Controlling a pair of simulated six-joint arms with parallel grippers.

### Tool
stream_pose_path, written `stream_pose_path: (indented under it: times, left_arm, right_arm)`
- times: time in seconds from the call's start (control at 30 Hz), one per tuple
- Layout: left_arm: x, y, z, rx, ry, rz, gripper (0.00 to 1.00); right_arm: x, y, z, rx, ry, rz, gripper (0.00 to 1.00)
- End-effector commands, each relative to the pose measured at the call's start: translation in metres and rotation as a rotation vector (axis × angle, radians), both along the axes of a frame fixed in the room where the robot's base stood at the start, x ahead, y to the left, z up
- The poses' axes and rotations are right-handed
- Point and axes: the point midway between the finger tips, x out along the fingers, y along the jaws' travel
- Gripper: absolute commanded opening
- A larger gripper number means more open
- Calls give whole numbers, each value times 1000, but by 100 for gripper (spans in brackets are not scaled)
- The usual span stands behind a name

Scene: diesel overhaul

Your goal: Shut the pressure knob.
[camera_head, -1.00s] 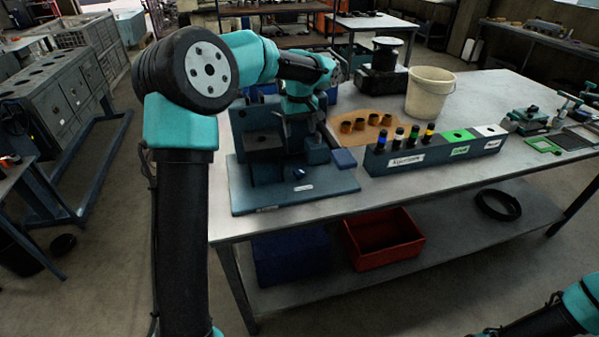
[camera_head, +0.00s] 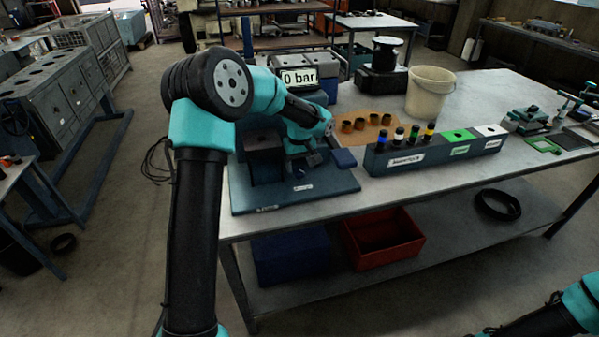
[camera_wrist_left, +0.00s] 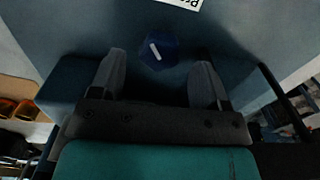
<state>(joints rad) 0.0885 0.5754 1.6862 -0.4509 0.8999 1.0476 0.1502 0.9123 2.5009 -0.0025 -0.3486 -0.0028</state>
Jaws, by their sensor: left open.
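The pressure knob (camera_wrist_left: 158,48) is a dark blue knob with a white pointer mark, on the blue base of the test stand (camera_head: 335,183). A white label (camera_wrist_left: 181,3) lies beside it, partly cut off in the left wrist view. My left gripper (camera_wrist_left: 159,62) is open, with one finger on either side of the knob; I cannot tell whether they touch it. In the head view the left gripper (camera_head: 308,163) is low over the base and hides the knob. A display (camera_head: 299,78) on the stand reads 0 bar. My right gripper is out of the picture.
A labelled rack (camera_head: 435,152) with several dark, coloured-band parts stands right of the stand. Copper-coloured cups (camera_head: 359,124) lie on a tan mat behind it, near a white bucket (camera_head: 430,93). A red bin (camera_head: 382,240) sits on the shelf below.

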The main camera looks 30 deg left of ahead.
Motion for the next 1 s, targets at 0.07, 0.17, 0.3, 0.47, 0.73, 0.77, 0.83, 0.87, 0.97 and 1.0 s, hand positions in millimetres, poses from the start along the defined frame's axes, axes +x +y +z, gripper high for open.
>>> stream_pose_path:
  times: [0.07,0.17,0.3,0.47,0.73,0.77,0.83,0.87,0.97,1.0]
  left_arm:
    - [-1,0,-13,0,3,0,69]
    - [0,1,-26,1,2,-1,69]
    - [0,0,-35,0,1,0,69]
    - [0,0,-38,0,0,0,69]
    - [0,0,-38,0,0,0,59]
    - [0,0,-37,0,0,0,56]
    - [0,0,-37,0,0,0,49]
    - [0,0,-37,0,0,0,46]
    - [0,0,-37,0,0,0,37]
    - [0,0,-37,0,0,0,33]
  right_arm:
    - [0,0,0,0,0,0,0]
    - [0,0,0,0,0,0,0]
    - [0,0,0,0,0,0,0]
    - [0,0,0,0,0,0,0]
    - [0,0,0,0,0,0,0]
    - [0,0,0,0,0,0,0]
    - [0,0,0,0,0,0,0]
    - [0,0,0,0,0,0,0]
    - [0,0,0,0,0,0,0]
    - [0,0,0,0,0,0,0]
